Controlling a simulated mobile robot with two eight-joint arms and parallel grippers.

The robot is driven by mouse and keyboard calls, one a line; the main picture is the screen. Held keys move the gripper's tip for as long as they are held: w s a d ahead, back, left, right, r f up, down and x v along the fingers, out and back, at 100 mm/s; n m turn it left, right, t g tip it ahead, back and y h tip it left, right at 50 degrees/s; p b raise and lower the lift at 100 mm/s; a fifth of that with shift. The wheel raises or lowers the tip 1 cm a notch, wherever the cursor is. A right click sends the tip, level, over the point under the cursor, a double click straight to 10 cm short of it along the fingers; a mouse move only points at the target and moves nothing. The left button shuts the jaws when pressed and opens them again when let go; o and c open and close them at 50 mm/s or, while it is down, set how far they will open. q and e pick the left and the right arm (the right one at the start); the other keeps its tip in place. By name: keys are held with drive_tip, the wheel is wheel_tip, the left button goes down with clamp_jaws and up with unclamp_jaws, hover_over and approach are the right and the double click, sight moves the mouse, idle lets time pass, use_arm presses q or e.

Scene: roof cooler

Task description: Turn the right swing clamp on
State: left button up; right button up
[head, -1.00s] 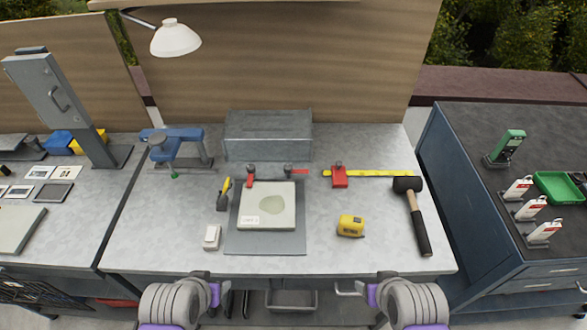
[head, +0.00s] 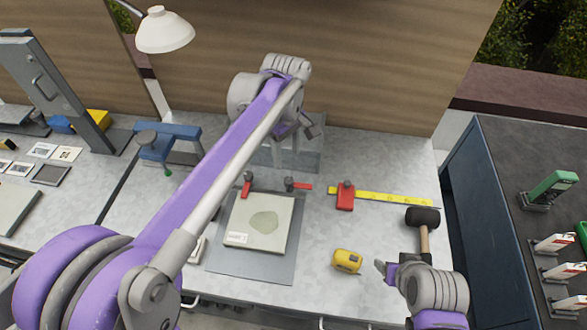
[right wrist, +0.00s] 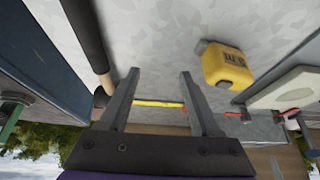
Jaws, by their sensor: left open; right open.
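The right swing clamp (head: 290,184) stands at the back edge of the fixture plate (head: 226,262), its red handle pointing right. The left swing clamp (head: 246,184) stands beside it, its red handle pointing toward the front. A pale panel (head: 278,207) with a label lies on the plate. My left arm reaches across the bench; my left gripper (head: 288,150) is open, pointing down behind the right clamp and apart from it, in front of the metal box. My right gripper (head: 384,268) is open and empty near the front right; its spread fingers show in the right wrist view (right wrist: 159,73).
A yellow tape measure (head: 346,261) lies right of the plate. A red block (head: 345,197) sits by a yellow ruler (head: 392,198). A mallet (head: 422,218) lies near the right edge. The metal box (head: 313,160) stands at the back. A blue clamp-like tool (head: 168,141) stands left.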

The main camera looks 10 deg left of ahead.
sight(288, 179)
use_arm(q)
drive_tip(key=f, duration=1)
drive_tip(key=shift+w+f+b, duration=0.2)
drive_tip(key=shift+f+b, duration=0.1)
drive_tip(key=shift+f, duration=0.1)
clamp_jaws()
